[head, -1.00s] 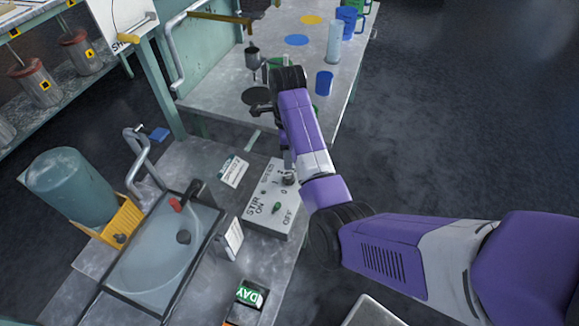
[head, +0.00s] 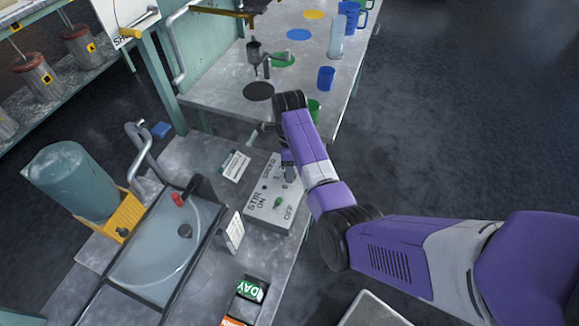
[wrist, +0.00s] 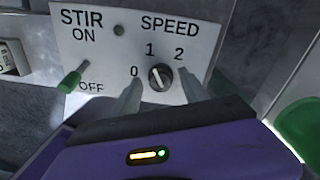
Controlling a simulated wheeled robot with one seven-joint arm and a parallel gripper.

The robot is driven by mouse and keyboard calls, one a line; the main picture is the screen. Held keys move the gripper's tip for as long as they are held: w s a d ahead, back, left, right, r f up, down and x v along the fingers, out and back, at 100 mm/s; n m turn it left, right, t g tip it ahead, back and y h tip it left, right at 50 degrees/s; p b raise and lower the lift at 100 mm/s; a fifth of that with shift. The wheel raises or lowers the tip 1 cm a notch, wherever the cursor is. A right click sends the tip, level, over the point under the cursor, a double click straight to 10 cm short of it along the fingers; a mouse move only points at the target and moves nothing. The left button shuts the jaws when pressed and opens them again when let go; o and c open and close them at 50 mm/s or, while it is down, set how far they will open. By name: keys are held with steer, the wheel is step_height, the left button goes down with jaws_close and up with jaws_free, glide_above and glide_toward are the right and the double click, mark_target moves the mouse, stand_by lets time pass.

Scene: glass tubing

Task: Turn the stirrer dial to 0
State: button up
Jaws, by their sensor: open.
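The stirrer dial (wrist: 160,77) is a small dark round knob with a pale pointer mark on the white STIR/SPEED panel (wrist: 108,52). Around it are the marks 0 at left, 1 above and 2 at upper right. The pointer appears to lean up towards 1. My gripper (wrist: 160,82) is open, with one finger at each side of the dial, and I cannot tell whether they touch it. In the head view the panel (head: 256,213) lies on the bench and my gripper (head: 288,173) covers the dial.
A green ON/OFF switch (wrist: 70,82) sticks out at the panel's left; it also shows in the head view (head: 278,203). A sink (head: 160,250) and a small white notice (head: 234,232) are left of the panel. A green cup (head: 314,109) stands near my wrist.

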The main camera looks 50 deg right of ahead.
jaws_close()
steer(key=shift+r+n, duration=0.1)
steer(key=shift+n, duration=0.2)
steer(key=shift+n+p, duration=0.9)
steer(key=n+p, duration=0.2)
steer(key=n, duration=0.1)
steer(key=shift+n, duration=0.3)
steer(key=n+p, duration=0.2)
steer(key=n, duration=0.4)
